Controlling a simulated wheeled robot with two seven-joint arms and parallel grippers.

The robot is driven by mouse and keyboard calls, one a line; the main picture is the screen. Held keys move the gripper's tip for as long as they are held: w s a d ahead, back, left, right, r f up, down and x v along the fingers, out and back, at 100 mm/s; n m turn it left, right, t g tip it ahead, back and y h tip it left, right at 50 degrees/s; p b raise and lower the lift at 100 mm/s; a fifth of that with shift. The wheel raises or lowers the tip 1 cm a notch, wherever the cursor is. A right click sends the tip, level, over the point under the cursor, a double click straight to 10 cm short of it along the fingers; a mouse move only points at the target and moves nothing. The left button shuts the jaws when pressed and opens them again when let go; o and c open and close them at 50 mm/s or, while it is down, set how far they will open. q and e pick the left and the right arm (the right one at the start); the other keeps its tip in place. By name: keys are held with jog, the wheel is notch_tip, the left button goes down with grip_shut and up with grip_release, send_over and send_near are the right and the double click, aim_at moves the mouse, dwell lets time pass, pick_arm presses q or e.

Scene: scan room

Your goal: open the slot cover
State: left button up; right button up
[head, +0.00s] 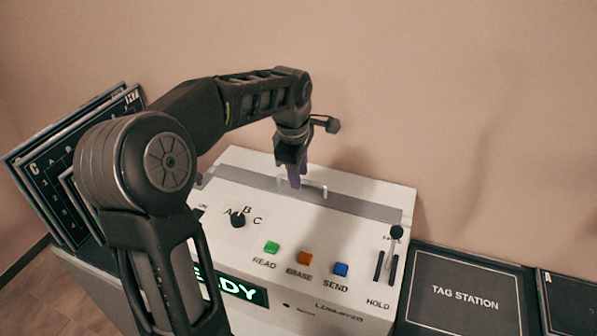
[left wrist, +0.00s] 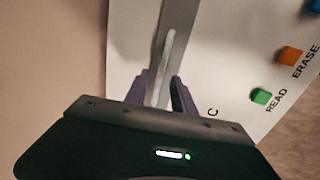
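The slot cover (head: 355,206) is a long grey strip set across the back of a white machine's top; it also shows in the left wrist view (left wrist: 184,18). A pale bar handle (head: 318,186) stands up from it. My left gripper (head: 295,180) points down at the left end of the handle. In the left wrist view, its two purple fingers (left wrist: 162,90) stand apart, one on each side of the handle (left wrist: 166,58), with gaps showing at the tips. The cover lies flat along the top. My right gripper is not in view.
The white machine (head: 290,225) carries a dial (head: 238,220), green (head: 272,247), orange (head: 305,258) and blue (head: 341,269) buttons, and a lever (head: 396,233). Dark panels (head: 70,165) lean at left. A tag station mat (head: 465,300) lies at right. A wall stands behind.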

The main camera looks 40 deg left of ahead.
pick_arm(q)
jog(key=shift+c, duration=0.4)
grip_shut()
dwell(0.9)
